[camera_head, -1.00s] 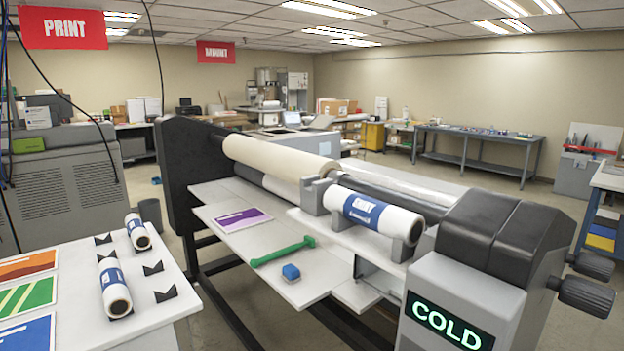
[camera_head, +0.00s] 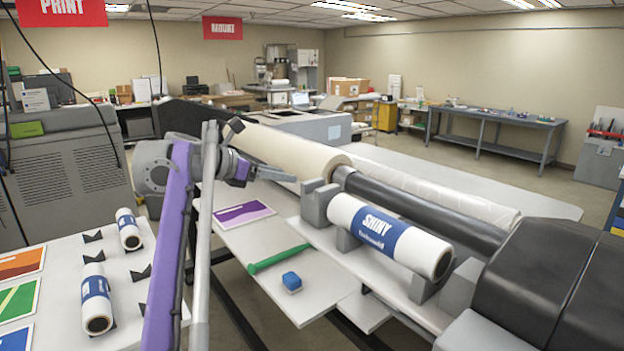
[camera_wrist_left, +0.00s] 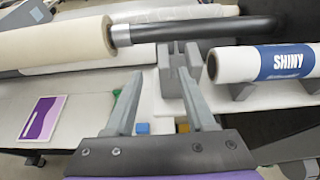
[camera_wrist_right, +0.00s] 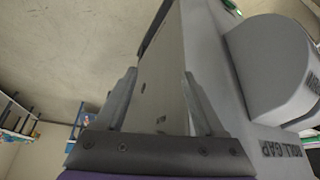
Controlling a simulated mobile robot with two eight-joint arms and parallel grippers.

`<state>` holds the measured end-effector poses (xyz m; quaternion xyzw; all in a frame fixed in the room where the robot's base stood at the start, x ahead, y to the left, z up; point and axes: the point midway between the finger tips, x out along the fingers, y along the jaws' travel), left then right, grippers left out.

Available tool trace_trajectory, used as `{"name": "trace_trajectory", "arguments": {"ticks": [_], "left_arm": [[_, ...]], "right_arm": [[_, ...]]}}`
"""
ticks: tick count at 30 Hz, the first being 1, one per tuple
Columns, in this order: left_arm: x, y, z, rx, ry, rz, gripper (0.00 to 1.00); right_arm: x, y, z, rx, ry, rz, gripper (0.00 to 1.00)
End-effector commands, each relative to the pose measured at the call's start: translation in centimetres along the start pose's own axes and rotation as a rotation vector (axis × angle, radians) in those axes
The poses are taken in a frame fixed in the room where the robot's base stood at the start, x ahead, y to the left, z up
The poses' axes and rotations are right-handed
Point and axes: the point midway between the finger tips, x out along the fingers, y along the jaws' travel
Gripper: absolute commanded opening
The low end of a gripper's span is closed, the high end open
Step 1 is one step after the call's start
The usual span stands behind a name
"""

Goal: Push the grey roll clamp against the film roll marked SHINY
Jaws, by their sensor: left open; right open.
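The grey roll clamp (camera_head: 316,208) is a notched block on the pale shelf, at the left end of the white film roll (camera_head: 400,240), whose blue label reads SHINY. In the left wrist view the clamp (camera_wrist_left: 180,68) stands just left of the roll (camera_wrist_left: 235,64), with what looks like a narrow gap between them. My left gripper (camera_head: 285,178) is open and empty, left of the clamp; in its wrist view the fingers (camera_wrist_left: 160,78) point toward the clamp, the right one overlapping its front. My right gripper (camera_wrist_right: 158,80) is open and empty, out of the head view.
A cream roll (camera_head: 290,150) and dark roller lie behind the clamp. A green tool (camera_head: 280,259) and blue block (camera_head: 292,281) lie on the front table. Two more rolls rest on the left table (camera_head: 60,265). Machine panels with ROLL GAP lettering (camera_wrist_right: 283,148) are close to my right gripper.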

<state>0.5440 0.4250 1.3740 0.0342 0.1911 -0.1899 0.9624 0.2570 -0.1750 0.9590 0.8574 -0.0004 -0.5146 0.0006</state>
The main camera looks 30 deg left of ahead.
Motion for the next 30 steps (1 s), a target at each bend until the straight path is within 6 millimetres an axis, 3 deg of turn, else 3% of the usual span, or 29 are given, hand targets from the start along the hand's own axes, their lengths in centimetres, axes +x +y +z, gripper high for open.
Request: {"name": "trace_trajectory", "arguments": {"ticks": [15, 21, 29, 30], "left_arm": [[8.9, -0.2, -0.1, 0.006, 0.002, -0.004, 0.55], [10.3, -0.2, -0.1, 0.005, 0.002, -0.003, 0.55], [10.4, -0.2, -0.2, 0.006, 0.003, -0.002, 0.55], [10.4, -0.2, -0.2, 0.006, 0.003, -0.002, 0.51]], "right_arm": [[-0.1, 0.0, -0.2, 0.0, 0.002, 0.0, 0.71], [-0.2, 0.0, -0.2, 0.0, 0.002, 0.0, 0.71], [-0.2, 0.0, -0.2, 0.0, 0.002, 0.0, 0.71], [-0.2, 0.0, -0.2, 0.0, 0.002, 0.0, 0.71]]}}
